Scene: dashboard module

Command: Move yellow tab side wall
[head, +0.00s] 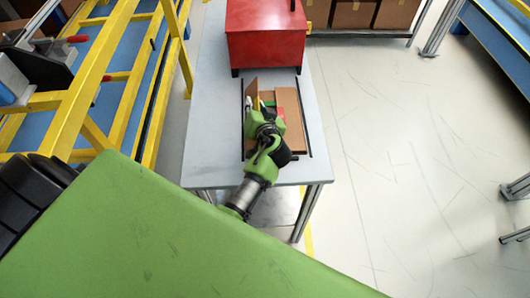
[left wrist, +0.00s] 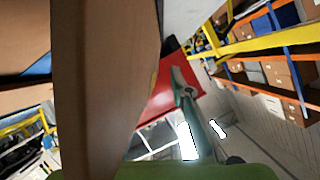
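A brown cardboard box (head: 289,108) with raised flaps lies on the grey table. One brown side wall (head: 250,88) stands up at its left, with a small yellow tab (head: 256,103) beside it. Small green and red patches show inside the box. My left gripper (head: 264,118) is over the near left part of the box, at the standing wall; its fingertips are mostly hidden by its own body. In the left wrist view a brown panel (left wrist: 100,90) fills the left middle, very close, and one finger (left wrist: 186,100) shows to its right. Any other finger is hidden. My right gripper is out of view.
A red case (head: 265,35) stands on the table (head: 208,140) behind the box. A yellow frame rack (head: 100,75) runs along the left. Shelved cartons (head: 355,13) are at the back.

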